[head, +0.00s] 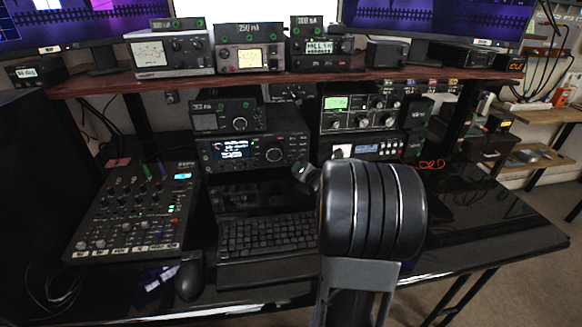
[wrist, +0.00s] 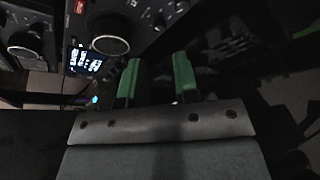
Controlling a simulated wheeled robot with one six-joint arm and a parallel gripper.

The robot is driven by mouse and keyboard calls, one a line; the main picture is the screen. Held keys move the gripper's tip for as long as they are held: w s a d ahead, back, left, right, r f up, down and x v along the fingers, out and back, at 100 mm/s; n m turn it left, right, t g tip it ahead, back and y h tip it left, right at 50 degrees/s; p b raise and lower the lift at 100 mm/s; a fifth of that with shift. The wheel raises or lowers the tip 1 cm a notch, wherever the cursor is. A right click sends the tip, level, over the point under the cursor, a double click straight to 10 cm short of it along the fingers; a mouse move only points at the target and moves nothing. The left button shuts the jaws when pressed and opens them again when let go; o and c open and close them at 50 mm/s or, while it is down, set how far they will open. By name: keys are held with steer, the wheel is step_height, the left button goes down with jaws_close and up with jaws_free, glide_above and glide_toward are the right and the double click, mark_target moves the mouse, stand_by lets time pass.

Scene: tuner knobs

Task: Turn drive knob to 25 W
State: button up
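My gripper (wrist: 157,70) shows two green fingers standing apart in the wrist view, with nothing between them. In the head view my gripper (head: 301,171) is a small dark green tip in front of the radios, partly hidden by my arm. A black radio (head: 255,150) with a lit display and a large round knob (head: 274,155) stands beyond it on the desk. A large dark knob (wrist: 109,45) beside a lit display (wrist: 85,62) shows above the fingers, apart from them. I cannot tell which knob is the drive knob; no 25 W label is readable.
A red-brown shelf (head: 90,88) carries several meters and small units above the radios. A mixer (head: 140,208) sits left, with a keyboard (head: 268,235) and mouse (head: 189,275) in front. Another radio stack (head: 360,115) stands right of centre. The dark desk is mostly clear at the right.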

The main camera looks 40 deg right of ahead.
mark_target(290, 164)
steer(key=b+x, duration=0.1)
steer(key=x, duration=0.6)
steer(key=shift+w+f, duration=0.1)
steer(key=shift+w, duration=0.15)
